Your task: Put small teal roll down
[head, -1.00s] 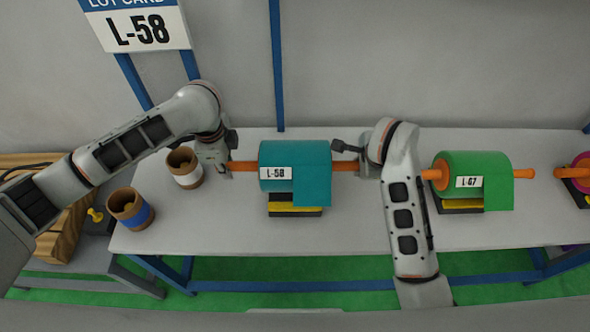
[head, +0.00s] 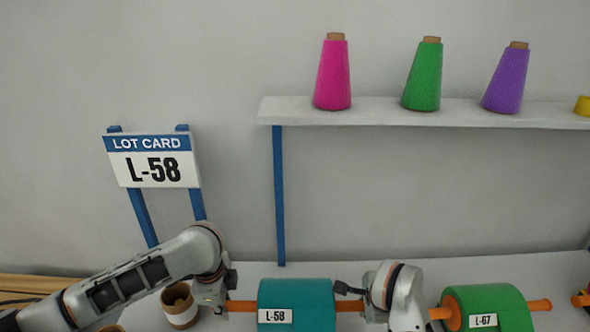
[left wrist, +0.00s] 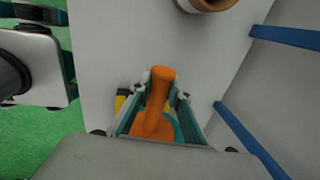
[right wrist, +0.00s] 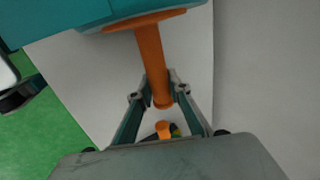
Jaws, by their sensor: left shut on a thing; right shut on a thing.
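The teal roll (head: 296,293) with an "L-58" label lies level across the table on an orange rod, whose ends stick out on both sides. My left gripper (head: 224,305) is shut on the left rod end, which also shows between the fingers in the left wrist view (left wrist: 157,95). My right gripper (head: 352,298) is shut on the right rod end, seen between the fingers in the right wrist view (right wrist: 155,75). The roll's lower part is cut off in the head view, so I cannot tell whether it touches a support.
A green roll (head: 490,305) labelled "L-67" sits just right of my right arm. A brown-rimmed cup (head: 178,303) stands by my left gripper. An "L-58" lot card (head: 154,170) is on blue posts behind. A shelf (head: 380,112) holds pink, green and purple cones.

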